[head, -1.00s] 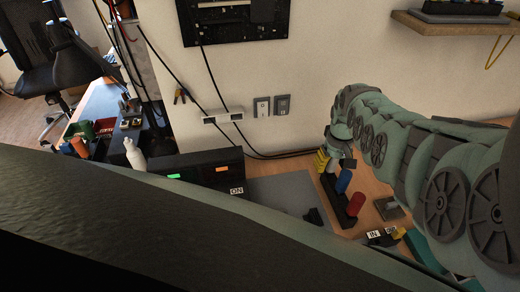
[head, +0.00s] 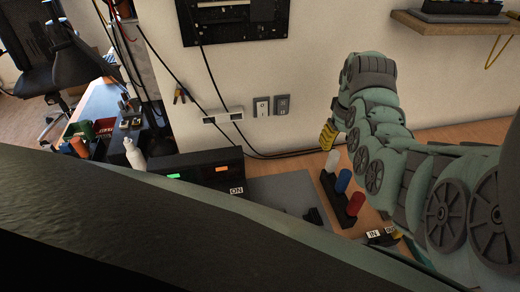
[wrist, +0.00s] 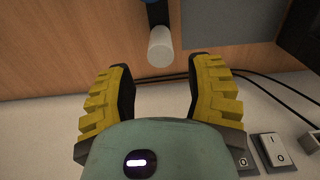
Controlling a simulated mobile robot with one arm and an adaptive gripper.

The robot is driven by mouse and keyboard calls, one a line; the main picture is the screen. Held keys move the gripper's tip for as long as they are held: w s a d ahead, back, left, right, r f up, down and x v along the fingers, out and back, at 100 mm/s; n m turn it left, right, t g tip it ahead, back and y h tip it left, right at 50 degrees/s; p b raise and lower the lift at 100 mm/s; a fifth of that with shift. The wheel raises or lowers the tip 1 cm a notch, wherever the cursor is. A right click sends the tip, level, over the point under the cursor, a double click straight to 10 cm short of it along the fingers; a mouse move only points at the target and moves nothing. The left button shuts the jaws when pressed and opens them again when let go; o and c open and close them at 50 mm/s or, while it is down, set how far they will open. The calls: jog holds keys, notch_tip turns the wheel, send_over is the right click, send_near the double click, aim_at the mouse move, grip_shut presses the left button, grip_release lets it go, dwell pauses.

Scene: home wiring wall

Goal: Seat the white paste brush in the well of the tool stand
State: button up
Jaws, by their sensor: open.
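The white paste brush (head: 332,161) shows as a plain white cylinder, upright at the far end of the black tool stand (head: 336,204). Its foot appears to be in the stand, but the well itself is hidden. The brush also shows in the wrist view (wrist: 160,48), just beyond and between my fingertips, touching neither. My gripper (head: 327,135) is above and beside the brush, near the wall. In the wrist view my gripper (wrist: 161,66) has its yellow fingers wide apart with nothing between them.
A blue cylinder (head: 343,181) and a red cylinder (head: 355,204) stand in the same row. Black cables run along the wall's foot. The wooden desk is clear towards the back right.

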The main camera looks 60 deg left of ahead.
jog(key=shift+r, duration=1.35)
